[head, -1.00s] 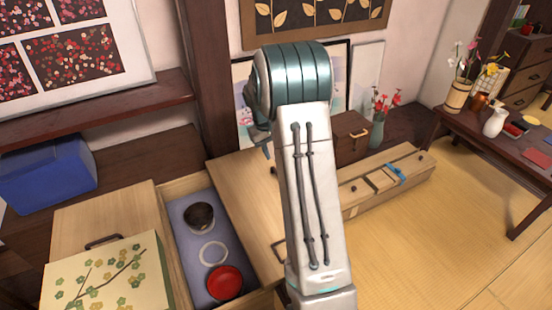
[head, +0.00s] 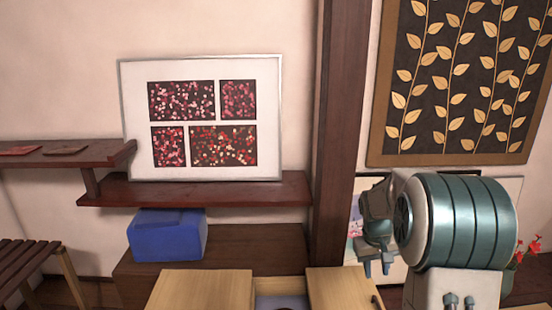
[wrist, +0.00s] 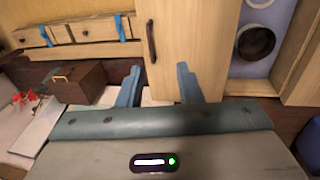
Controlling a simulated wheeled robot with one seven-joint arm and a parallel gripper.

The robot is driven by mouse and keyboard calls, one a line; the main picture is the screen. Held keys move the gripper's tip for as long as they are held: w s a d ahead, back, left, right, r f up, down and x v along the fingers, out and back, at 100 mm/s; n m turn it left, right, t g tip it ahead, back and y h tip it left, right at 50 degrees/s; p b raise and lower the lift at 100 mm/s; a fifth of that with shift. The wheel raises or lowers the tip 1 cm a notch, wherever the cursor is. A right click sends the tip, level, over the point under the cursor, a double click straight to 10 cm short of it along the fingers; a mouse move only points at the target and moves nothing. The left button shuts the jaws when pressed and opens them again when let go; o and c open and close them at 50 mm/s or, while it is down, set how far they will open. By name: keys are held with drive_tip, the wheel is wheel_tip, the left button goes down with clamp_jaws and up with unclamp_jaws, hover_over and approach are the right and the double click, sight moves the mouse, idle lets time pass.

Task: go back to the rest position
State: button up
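My gripper (head: 377,269) is raised at the right of the head view, beside my arm's large teal joint. In the wrist view my gripper (wrist: 159,84) has its two blue fingers apart with nothing between them. Beyond them is a pale wooden lid or door (wrist: 185,40) with a dark handle (wrist: 151,41). Touching is not evident.
An open compartment (wrist: 243,70) at the wrist view's right holds a dark bowl (wrist: 255,42). A small brown chest (wrist: 70,83) stands left. In the head view, a blue box (head: 167,236) sits beneath a dark shelf (head: 215,193) and a framed picture (head: 203,70).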

drive_tip(key=s+a+r+t+y+p, duration=0.1)
drive_tip(key=s+a+r+p, duration=0.4)
drive_tip(key=s+r, duration=0.4)
drive_tip(key=s+a+r+t+y+p, duration=0.1)
drive_tip(key=s+a+r+p, duration=0.5)
drive_tip(key=s, duration=0.9)
wheel_tip(320, 180, up, 5)
drive_tip(key=shift+s+a+f+p, duration=0.2)
drive_tip(key=shift+s+a+p, duration=0.15)
drive_tip(key=shift+a, duration=0.9)
drive_tip(key=shift+s, duration=0.1)
